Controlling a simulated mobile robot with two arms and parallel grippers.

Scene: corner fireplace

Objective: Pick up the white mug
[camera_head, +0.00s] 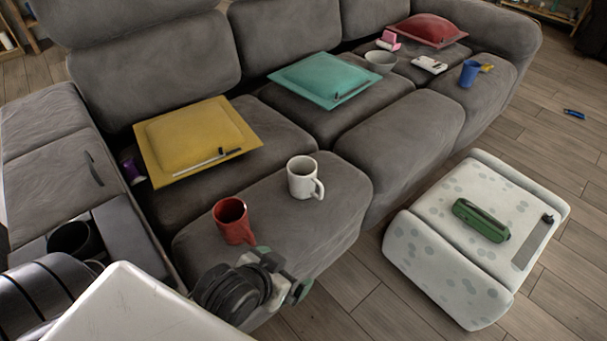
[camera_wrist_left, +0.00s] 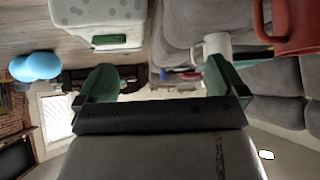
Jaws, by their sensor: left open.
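The white mug (camera_head: 302,178) stands upright on the front of the grey sofa seat, its handle toward the lower right. In the left wrist view the white mug (camera_wrist_left: 212,46) shows beyond the right-hand finger, partly hidden by it. A red mug (camera_head: 232,220) stands to its left and nearer to me; it also shows in the left wrist view (camera_wrist_left: 296,28). My left gripper (camera_head: 284,272) is open and empty at the sofa's front edge, below both mugs and apart from them. Its green-padded fingers show in the left wrist view (camera_wrist_left: 162,80). My right gripper is not seen.
A yellow cushion (camera_head: 195,135) with a pen-like item and a teal cushion (camera_head: 320,78) lie on the sofa (camera_head: 400,125). A bowl (camera_head: 380,61) and blue cup (camera_head: 469,73) stand farther right. A pale spotted ottoman (camera_head: 440,215) bears a green object (camera_head: 482,219). Floor (camera_head: 370,310) is clear between.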

